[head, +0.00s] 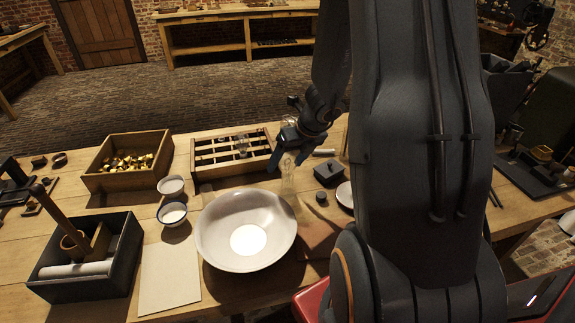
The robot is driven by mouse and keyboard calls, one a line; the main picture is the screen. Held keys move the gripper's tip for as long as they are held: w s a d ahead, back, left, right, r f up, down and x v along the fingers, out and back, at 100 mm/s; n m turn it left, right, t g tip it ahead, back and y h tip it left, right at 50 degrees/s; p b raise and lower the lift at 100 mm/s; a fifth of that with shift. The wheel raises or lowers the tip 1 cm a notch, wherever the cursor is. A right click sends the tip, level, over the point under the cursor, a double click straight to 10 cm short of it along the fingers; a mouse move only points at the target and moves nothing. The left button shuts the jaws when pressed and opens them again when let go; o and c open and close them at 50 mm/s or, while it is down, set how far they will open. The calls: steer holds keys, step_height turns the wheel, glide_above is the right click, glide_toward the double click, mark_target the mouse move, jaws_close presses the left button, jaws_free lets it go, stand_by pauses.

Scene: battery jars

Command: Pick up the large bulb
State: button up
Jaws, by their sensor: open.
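A clear glass piece (288,183), which looks like the large bulb, stands upright on the wooden table just right of the wide pale bowl. Its outline is faint. My gripper (289,160) points down over its top, with the two fingers apart. Glass shows at and just below the fingertips. I cannot tell whether the fingers touch it.
The wide bowl (213,227) is close on the left. A slotted wooden rack (200,173) lies behind. A dark lidded box (328,175) and a small dark round piece (321,197) stand to the right. Two small bowls (171,186) (172,213) stand left.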

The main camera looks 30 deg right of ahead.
mark_target(283, 167)
steer(key=x, duration=0.3)
steer(key=shift+w+f, duration=0.15)
steer(key=shift+f, duration=0.1)
steer(key=c, duration=1.3)
